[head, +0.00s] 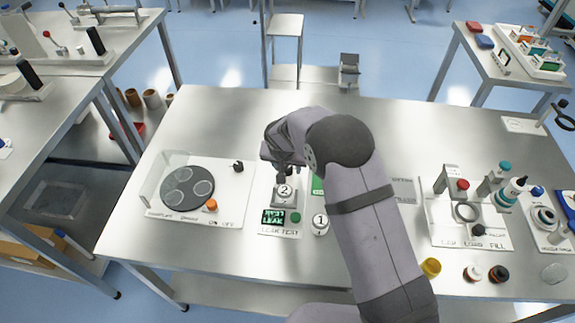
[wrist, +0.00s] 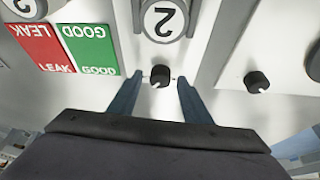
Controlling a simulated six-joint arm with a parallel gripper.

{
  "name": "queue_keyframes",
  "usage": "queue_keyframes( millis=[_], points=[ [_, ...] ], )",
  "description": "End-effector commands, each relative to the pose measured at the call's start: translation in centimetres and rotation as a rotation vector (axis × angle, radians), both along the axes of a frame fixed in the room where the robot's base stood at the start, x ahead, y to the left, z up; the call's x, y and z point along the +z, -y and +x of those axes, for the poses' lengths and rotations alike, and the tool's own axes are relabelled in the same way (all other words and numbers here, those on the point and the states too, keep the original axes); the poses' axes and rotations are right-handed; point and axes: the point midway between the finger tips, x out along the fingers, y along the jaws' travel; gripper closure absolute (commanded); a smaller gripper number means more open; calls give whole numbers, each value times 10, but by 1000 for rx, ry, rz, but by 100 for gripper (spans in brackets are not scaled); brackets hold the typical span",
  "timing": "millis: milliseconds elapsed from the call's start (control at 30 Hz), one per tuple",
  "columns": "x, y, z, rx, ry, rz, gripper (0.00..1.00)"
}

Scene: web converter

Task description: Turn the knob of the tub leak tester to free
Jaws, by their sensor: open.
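The leak tester is a pale plate (head: 266,229) marked LEAK TEST, with a grey block bearing a disc numbered 2 (head: 285,191), a small lit screen (head: 273,217) and a green button (head: 295,217). My gripper (head: 282,172) is over its far end and hides the knob there in the head view. In the wrist view the tester's small black knob (wrist: 160,76) sits between the two open fingers of my gripper (wrist: 159,84), near the numbered disc. The fingers appear apart from it, one on each side. I cannot read which way the knob points.
A second black knob (wrist: 256,81) is on the plate to the right in the wrist view. Red LEAK and green GOOD pads (wrist: 62,49) lie left. In the head view a turntable plate (head: 229,184) stands left and a capping station (head: 436,224) right.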

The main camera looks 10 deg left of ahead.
Motion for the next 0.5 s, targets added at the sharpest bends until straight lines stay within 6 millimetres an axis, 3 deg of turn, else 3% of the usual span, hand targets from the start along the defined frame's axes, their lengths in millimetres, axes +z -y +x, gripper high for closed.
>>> queue_keyframes(
  millis=[133,300,333,500],
  points=[
    [0,0,0,0,0,0,56],
    [0,0,0,0,0,0,94],
    [0,0,0,0,0,0,97],
    [1,0,0,3,0,0,97]
  ],
)
